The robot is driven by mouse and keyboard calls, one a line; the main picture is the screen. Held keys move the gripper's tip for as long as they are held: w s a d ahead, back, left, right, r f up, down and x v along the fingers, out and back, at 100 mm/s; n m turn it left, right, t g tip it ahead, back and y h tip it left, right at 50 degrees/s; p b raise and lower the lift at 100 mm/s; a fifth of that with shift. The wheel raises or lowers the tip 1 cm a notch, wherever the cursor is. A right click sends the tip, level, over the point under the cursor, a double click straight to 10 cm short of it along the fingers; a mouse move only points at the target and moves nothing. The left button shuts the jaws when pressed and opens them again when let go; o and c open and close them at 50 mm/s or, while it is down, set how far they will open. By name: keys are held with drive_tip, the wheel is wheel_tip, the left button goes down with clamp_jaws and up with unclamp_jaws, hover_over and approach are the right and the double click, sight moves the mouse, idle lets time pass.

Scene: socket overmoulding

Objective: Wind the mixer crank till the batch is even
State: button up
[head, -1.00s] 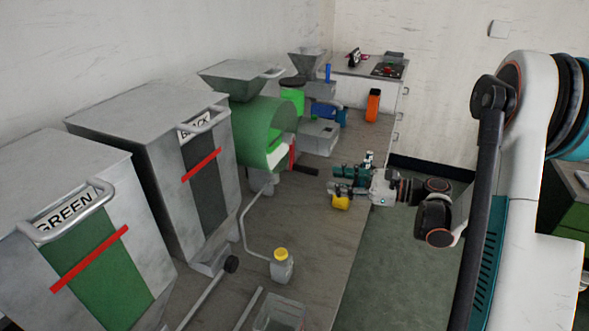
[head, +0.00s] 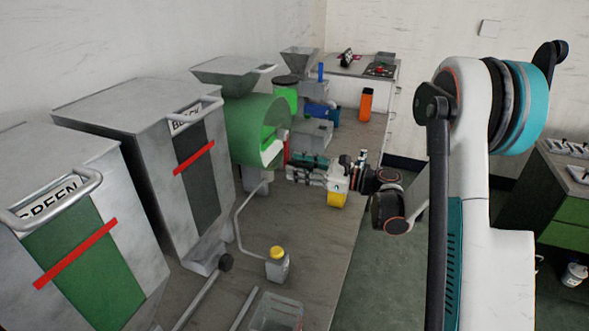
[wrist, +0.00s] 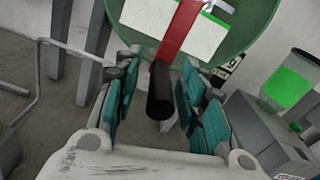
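The mixer is a green drum (head: 252,118) under a grey hopper, on the bench at mid-left. Its red crank arm (wrist: 180,32) hangs down in front of the drum's pale window (wrist: 205,30). The black crank handle (wrist: 160,90) points towards the wrist camera, between my gripper's teal fingers. My gripper (head: 296,168) is at the drum's front right; in the wrist view its fingers (wrist: 160,103) stand apart on both sides of the handle, with gaps visible. In the head view the handle is hidden by the gripper. I cannot make out the batch inside.
Grey bins marked GREEN (head: 75,250) and BLACK (head: 195,150) stand left. A yellow-capped bottle (head: 277,266) and a clear tray (head: 278,312) are on the near bench. A yellow object (head: 337,200) lies under my wrist. An orange object (head: 366,104) stands farther back.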

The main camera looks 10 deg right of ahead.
drive_tip(key=shift+x, duration=0.8)
drive_tip(key=shift+c, duration=0.3)
clamp_jaws()
drive_tip(key=shift+s+a+f+m, duration=0.1)
drive_tip(key=shift+s+a+m, duration=0.15)
drive_tip(key=shift+m, duration=0.05)
